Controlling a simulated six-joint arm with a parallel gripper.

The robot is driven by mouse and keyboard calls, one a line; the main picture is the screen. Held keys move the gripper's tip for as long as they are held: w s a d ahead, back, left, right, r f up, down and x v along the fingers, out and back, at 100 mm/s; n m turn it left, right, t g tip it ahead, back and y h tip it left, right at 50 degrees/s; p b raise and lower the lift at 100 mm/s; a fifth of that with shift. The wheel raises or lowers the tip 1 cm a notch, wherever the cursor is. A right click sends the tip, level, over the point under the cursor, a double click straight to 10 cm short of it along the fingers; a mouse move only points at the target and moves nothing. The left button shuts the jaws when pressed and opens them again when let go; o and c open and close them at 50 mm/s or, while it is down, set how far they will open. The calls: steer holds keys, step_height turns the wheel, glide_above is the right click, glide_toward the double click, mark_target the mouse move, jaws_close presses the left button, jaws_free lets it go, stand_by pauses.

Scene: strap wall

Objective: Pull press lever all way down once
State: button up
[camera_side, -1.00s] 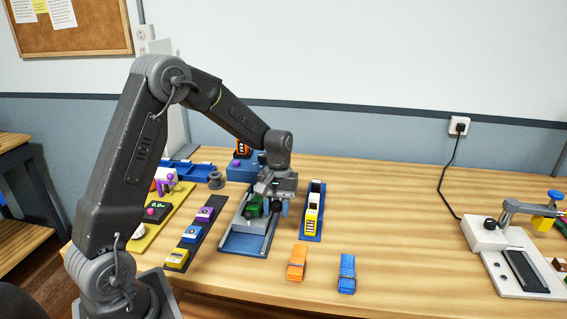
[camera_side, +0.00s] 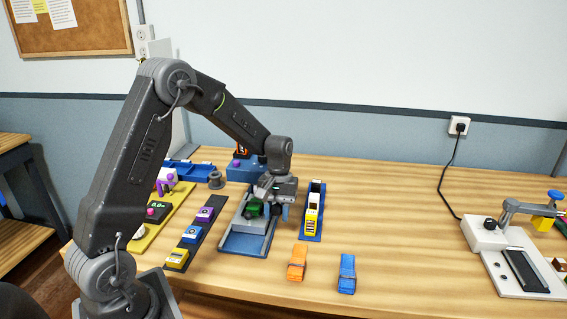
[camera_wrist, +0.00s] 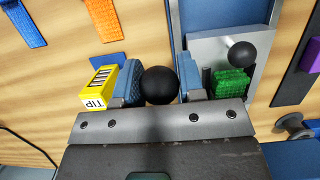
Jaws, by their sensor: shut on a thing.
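My gripper (camera_side: 279,210) is over the blue-based press (camera_side: 242,243) in the middle of the table. In the wrist view, its two blue finger pads (camera_wrist: 159,82) are shut on a black ball knob (camera_wrist: 160,86), which I take to be the press lever's knob. The lever's arm is hidden below the knob and gripper. A grey plate (camera_wrist: 210,58) of the press shows right of the fingers, with a ridged green block (camera_wrist: 231,83) and a second black ball (camera_wrist: 242,55). The green block also shows in the side view (camera_side: 253,209).
A yellow block marked TIP (camera_wrist: 97,88) is close beside the left finger. In the side view, a yellow-and-white piece (camera_side: 312,208) stands on a blue base. Orange (camera_side: 297,262) and blue (camera_side: 347,273) blocks lie in front. A white lever device (camera_side: 485,236) is far right.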

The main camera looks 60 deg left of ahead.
steer(key=shift+s+d+r, duration=0.1)
steer(key=shift+d+r, duration=0.05)
steer(key=shift+r, duration=2)
steer(key=shift+v, duration=3.7)
steer(key=o, duration=0.6)
steer(key=shift+o, duration=0.2)
step_height(320, 180, up, 7)
glide_above(276, 207)
steer(key=w+a, duration=0.3)
steer(key=shift+d+f, duration=0.1)
steer(key=shift+f, duration=0.05)
